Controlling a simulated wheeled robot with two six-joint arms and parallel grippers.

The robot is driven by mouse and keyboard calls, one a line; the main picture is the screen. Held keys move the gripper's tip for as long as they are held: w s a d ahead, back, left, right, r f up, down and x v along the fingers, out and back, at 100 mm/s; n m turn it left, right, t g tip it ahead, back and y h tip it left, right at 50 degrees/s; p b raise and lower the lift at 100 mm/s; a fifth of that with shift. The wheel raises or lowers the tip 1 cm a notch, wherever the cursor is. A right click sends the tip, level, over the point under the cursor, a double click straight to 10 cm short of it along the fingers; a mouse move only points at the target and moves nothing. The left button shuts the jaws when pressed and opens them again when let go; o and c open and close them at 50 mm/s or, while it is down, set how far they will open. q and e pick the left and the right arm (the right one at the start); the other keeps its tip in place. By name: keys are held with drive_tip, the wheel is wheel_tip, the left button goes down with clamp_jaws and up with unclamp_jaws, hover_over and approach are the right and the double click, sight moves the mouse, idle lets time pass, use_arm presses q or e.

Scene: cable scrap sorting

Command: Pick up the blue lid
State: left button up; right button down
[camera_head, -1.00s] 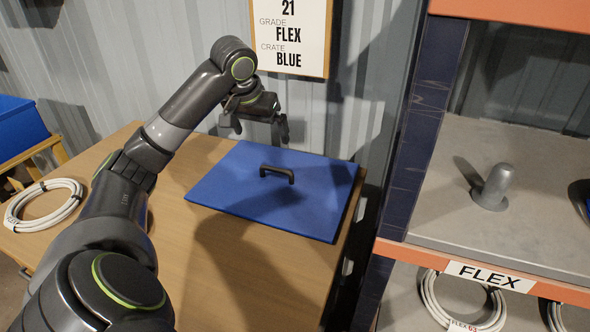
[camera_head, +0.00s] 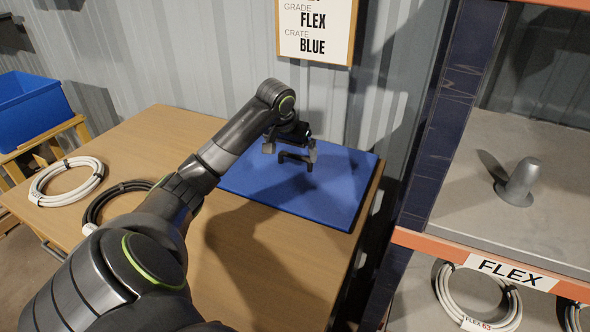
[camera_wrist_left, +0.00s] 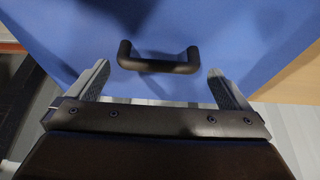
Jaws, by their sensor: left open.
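The blue lid (camera_head: 322,197) lies flat at the far right end of the wooden table. A black bar handle (camera_head: 295,158) stands up from its middle. My left gripper (camera_head: 291,150) is open and empty, just over the lid close to the handle. In the left wrist view, the handle (camera_wrist_left: 158,63) lies crosswise between and slightly beyond the fingertips (camera_wrist_left: 158,75), apart from both as far as I can tell. The blue lid (camera_wrist_left: 230,35) fills most of that view behind it. My right gripper is not seen.
A white cable coil (camera_head: 66,181) and a dark cable coil (camera_head: 112,203) lie on the wooden table (camera_head: 150,130) at left. A blue crate (camera_head: 28,105) stands on a wooden stand. A shelf rack with a grey peg (camera_head: 519,183) rises close to the table's right side.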

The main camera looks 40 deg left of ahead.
sight(294, 155)
use_arm(q)
drive_tip(key=x, duration=0.3)
drive_tip(key=shift+w+f, duration=0.15)
drive_tip(key=shift+f, duration=0.05)
drive_tip(key=shift+d, duration=0.1)
drive_tip(key=shift+c, duration=0.3)
drive_tip(key=c, duration=1)
drive_tip(key=shift+o, duration=0.2)
drive_tip(key=shift+r, duration=0.1)
drive_tip(key=shift+r, duration=0.1)
